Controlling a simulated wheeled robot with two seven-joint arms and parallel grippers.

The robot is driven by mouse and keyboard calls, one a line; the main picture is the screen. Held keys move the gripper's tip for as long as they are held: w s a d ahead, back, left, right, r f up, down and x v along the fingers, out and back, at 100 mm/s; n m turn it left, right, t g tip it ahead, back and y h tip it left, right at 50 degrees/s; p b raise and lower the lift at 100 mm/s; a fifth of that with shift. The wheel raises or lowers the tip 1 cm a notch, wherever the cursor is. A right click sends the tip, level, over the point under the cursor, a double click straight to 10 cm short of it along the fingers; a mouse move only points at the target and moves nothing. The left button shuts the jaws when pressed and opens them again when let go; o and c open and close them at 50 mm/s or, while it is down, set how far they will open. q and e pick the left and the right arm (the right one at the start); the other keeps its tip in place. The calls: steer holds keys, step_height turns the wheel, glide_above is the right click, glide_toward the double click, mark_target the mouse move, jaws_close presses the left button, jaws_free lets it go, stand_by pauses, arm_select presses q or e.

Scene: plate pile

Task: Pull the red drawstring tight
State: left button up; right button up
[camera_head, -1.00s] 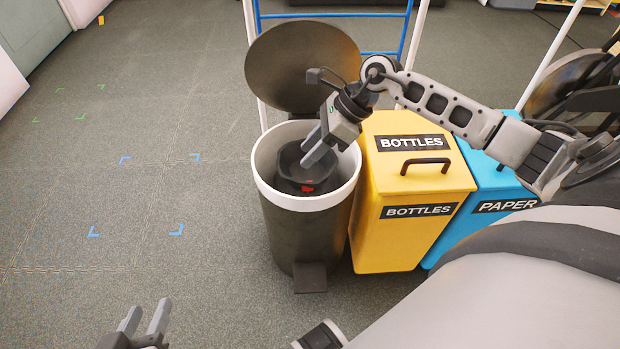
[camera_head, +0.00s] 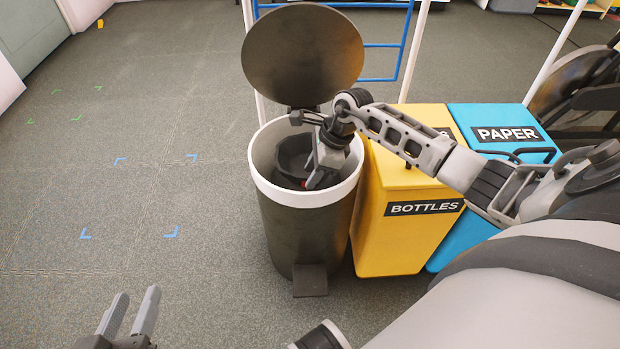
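The red drawstring (camera_head: 304,182) shows as a small red spot inside the round bin (camera_head: 308,245), by the black bag (camera_head: 290,160). The bin has a white rim, and its dark lid stands open behind it. My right gripper (camera_head: 311,186) points down into the bin, with its fingertips right beside the red spot. It partly hides the drawstring, and I cannot tell whether the fingers touch it or are closed on it. My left gripper (camera_head: 138,298) is at the lower left over the floor, open and empty, with two fingers apart.
A yellow bottles bin (camera_head: 400,240) stands close to the right of the round bin. A blue paper bin (camera_head: 470,232) stands beyond it. A blue rack (camera_head: 384,45) is behind. The floor on the left is clear, with small tape marks.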

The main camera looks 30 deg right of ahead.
steer(key=shift+x, duration=0.8)
